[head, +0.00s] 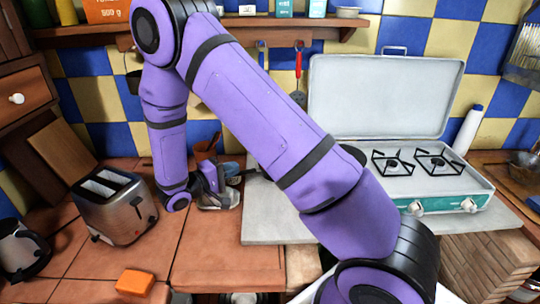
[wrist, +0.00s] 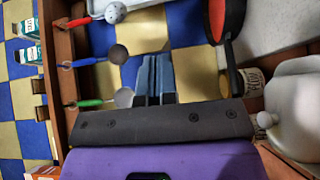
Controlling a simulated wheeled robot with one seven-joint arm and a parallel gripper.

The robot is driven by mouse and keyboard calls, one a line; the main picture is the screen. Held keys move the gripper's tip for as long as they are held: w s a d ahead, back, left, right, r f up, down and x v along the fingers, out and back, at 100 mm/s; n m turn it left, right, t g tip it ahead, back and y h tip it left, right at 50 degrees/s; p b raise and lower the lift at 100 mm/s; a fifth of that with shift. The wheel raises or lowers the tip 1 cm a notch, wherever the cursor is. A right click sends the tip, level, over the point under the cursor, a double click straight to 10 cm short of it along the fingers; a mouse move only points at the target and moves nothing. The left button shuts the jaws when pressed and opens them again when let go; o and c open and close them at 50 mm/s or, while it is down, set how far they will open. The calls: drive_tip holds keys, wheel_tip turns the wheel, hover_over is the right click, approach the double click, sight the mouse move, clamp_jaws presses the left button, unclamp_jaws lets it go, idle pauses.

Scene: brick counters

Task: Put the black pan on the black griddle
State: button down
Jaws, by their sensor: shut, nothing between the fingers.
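In the wrist view, a black pan with a red outer side (wrist: 229,18) is partly cut off at the top edge. Its dark handle (wrist: 233,72) runs down the picture. My gripper (wrist: 155,72) is shut and empty, to the left of the handle and apart from it. In the head view, the stove (head: 400,186) bears black grates (head: 392,162), the only griddle-like things that I can make out. A dark rounded edge (head: 354,153) shows behind my arm on the stove's left side; I cannot tell what it is.
A toaster (head: 115,205) and an orange block (head: 135,282) stand on the left counter. The raised stove lid (head: 385,95) stands behind the burners. A white bottle (head: 468,130) is at right. Utensils, among them a red-handled one (head: 298,75), hang under the shelf (head: 225,30).

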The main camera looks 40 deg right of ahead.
drive_tip(key=s+d, duration=0.1)
drive_tip(key=d, duration=1.2)
drive_tip(key=shift+s+r, duration=0.2)
drive_tip(key=shift+s, duration=0.05)
idle(1.1)
